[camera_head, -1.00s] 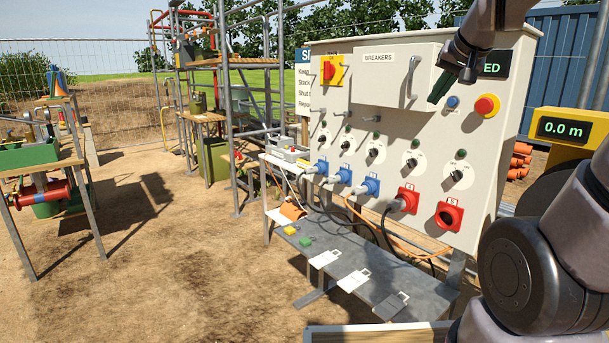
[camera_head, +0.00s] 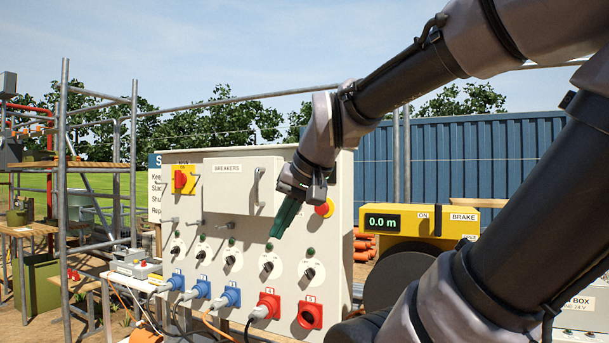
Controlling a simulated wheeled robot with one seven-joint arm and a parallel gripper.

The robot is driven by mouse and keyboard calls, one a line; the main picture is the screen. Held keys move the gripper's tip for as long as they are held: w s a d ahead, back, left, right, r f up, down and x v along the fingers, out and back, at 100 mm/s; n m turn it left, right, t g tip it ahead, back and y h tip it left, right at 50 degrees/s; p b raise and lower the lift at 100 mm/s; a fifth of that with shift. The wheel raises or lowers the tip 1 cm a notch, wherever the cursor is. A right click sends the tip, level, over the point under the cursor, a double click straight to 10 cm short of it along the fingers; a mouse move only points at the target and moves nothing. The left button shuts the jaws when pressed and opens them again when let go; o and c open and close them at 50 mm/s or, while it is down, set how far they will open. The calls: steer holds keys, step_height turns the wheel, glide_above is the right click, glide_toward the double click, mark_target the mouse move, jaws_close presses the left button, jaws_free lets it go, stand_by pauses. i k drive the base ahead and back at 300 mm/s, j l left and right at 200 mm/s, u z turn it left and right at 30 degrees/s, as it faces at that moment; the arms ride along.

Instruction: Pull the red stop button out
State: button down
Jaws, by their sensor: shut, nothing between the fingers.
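My wrist and gripper hide the panel's display and the small blue button.
The breaker box (camera_head: 228,185) with its handle juts from the panel left of my gripper. A red rotary switch (camera_head: 180,180) on yellow is at the upper left. Red and blue sockets and cables line the bottom. A yellow "0.0 m" unit (camera_head: 420,220) stands at right.

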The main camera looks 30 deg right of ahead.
mark_target(324, 208)
steer(key=z, duration=0.7)
